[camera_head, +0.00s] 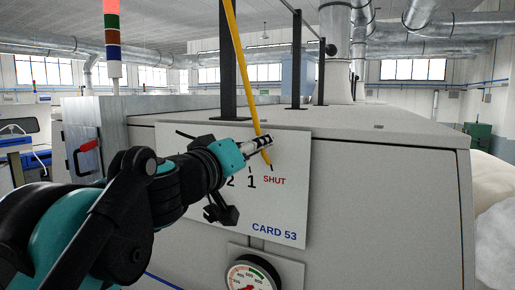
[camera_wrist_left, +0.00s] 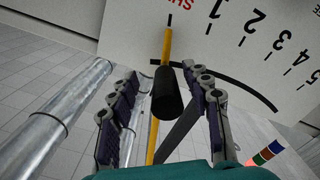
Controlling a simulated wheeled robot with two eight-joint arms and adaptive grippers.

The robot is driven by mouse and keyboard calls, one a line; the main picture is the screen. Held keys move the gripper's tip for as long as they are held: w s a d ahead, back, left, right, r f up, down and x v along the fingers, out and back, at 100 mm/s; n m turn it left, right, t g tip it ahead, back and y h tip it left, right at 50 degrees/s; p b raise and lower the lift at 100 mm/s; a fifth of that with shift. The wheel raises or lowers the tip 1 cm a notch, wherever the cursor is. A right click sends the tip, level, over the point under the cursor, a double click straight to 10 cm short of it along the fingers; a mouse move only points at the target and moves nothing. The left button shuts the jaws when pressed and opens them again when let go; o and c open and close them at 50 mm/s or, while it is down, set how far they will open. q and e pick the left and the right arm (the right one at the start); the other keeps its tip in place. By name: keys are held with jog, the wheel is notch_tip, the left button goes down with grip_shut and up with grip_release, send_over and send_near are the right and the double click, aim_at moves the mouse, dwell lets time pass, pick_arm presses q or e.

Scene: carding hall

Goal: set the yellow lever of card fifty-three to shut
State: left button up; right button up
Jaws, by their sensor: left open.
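The yellow lever (camera_head: 236,45) runs down across the white plate marked CARD 53 (camera_head: 290,217). Its lower tip is at the tick beside the red word SHUT (camera_head: 274,181). In the left wrist view, the yellow lever (camera_wrist_left: 167,47) also points at the tick beside the partly cut-off red word. A black cylindrical grip (camera_wrist_left: 167,95) stands out from the lever. My left gripper (camera_head: 262,146) is in front of the plate at the lever. In the wrist view, its open fingers (camera_wrist_left: 160,80) are on either side of the black grip, with gaps visible. My right gripper is out of view.
A round gauge (camera_head: 251,276) is below the plate. Dark upright posts (camera_head: 243,75) stand by the machine's top edge. A pale fibre heap (camera_head: 490,190) is at right.

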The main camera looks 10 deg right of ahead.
pick_arm(q)
jog(key=v, duration=0.9)
jog(key=shift+s, duration=0.25)
jog(key=shift+d+r, duration=0.1)
jog(key=shift+d, duration=0.05)
